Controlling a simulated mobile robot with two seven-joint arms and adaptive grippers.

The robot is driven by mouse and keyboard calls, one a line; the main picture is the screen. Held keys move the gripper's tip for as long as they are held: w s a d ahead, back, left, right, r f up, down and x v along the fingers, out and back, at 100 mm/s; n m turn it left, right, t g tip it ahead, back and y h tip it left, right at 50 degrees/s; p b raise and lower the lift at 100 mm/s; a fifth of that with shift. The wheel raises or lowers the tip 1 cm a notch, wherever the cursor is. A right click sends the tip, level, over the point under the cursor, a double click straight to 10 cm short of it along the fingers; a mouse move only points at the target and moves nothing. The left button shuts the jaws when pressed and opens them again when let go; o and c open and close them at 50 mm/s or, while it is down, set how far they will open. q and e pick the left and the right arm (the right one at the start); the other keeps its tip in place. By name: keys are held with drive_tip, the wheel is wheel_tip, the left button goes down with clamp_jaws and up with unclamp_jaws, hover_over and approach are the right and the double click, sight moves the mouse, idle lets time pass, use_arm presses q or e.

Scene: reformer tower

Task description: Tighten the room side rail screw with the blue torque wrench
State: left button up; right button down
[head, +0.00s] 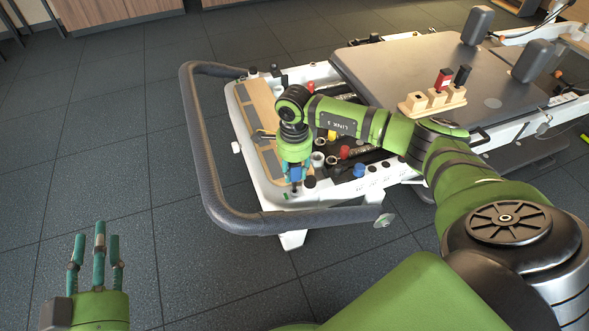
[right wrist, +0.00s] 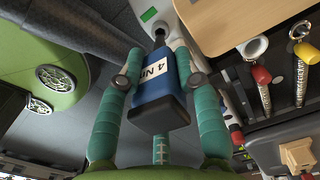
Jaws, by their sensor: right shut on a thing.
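The blue torque wrench (right wrist: 160,98), its handle marked "4 N…", is between the teal fingers of my right gripper (right wrist: 157,85). That gripper is shut on the handle. In the right wrist view the wrench's dark tip points at the white frame (right wrist: 148,12), beside a green label; whether it touches a screw I cannot tell. In the head view the right gripper (head: 294,176) points down at the white frame's near corner, with the blue wrench handle (head: 296,174) partly hidden by fingers. The rail screw is hidden. My left gripper (head: 97,250) is open, empty, fingers up, over the floor.
A grey curved handrail (head: 203,140) rings the frame's left end. A wooden holder (head: 432,102) with red and black handles stands on the grey padded platform (head: 410,60). Red and blue capped parts lie right of the right gripper. The floor at left is clear.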

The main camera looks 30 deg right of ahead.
drive_tip(key=shift+r, duration=0.35)
wheel_tip(320, 180, up, 4)
drive_tip(key=p, duration=0.3)
drive_tip(key=shift+f, duration=0.1)
drive_tip(key=shift+f+n, duration=0.1)
drive_tip(key=shift+n, duration=0.2)
drive_tip(key=n+b, duration=0.1)
drive_tip(key=n, duration=0.2)
drive_tip(key=shift+f+b, duration=0.1)
drive_tip(key=shift+b, duration=0.2)
drive_tip(key=shift+n+b, duration=0.3)
drive_tip(key=shift+n, duration=0.7)
drive_tip(key=shift+r, duration=0.2)
